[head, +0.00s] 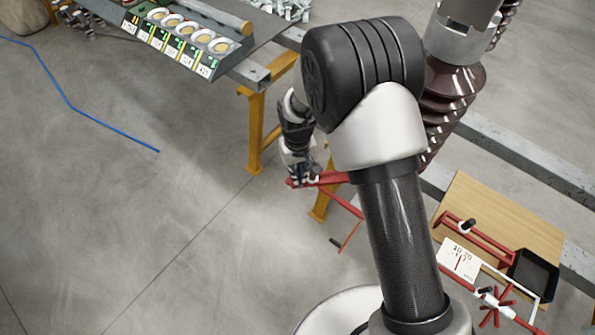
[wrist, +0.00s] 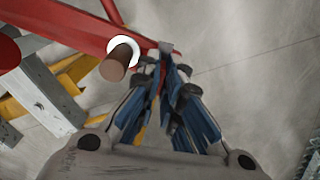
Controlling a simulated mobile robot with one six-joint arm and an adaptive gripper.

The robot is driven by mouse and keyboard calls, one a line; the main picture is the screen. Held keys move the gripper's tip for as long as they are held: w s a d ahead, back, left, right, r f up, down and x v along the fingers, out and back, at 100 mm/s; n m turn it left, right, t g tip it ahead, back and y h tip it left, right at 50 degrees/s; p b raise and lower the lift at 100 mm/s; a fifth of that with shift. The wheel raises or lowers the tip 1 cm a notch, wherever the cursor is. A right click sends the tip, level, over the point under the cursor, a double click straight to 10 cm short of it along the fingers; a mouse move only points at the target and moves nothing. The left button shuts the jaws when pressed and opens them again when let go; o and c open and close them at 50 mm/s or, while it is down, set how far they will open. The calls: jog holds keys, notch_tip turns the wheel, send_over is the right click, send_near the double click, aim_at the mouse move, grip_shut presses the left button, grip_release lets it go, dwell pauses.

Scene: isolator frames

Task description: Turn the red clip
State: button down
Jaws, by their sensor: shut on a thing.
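The red clip (wrist: 85,27) is a long red bar that runs from the upper left to my gripper in the wrist view. It also shows in the head view (head: 332,179), partly hidden behind my arm. My gripper (wrist: 168,72) has blue fingers that are closed around the bar's narrow end, where a strip of red shows between them. In the head view my gripper (head: 305,176) is small and reaches the left end of the red bar. A brown peg (wrist: 117,64) with a white ring stands beside the bar, just left of the fingertips.
A yellow trestle (head: 256,130) stands behind the bar. A thin red rod (head: 350,236) with a dark tip hangs below it. At the right a wooden board (head: 505,215) bears red fittings, a white card (head: 459,260) and a black tray (head: 533,273). The floor at left is open.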

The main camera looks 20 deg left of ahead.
jog(key=shift+m, duration=1.1)
jog(key=c, duration=1.8)
grip_release()
jog(key=shift+o, duration=0.2)
notch_tip(320, 180, up, 12)
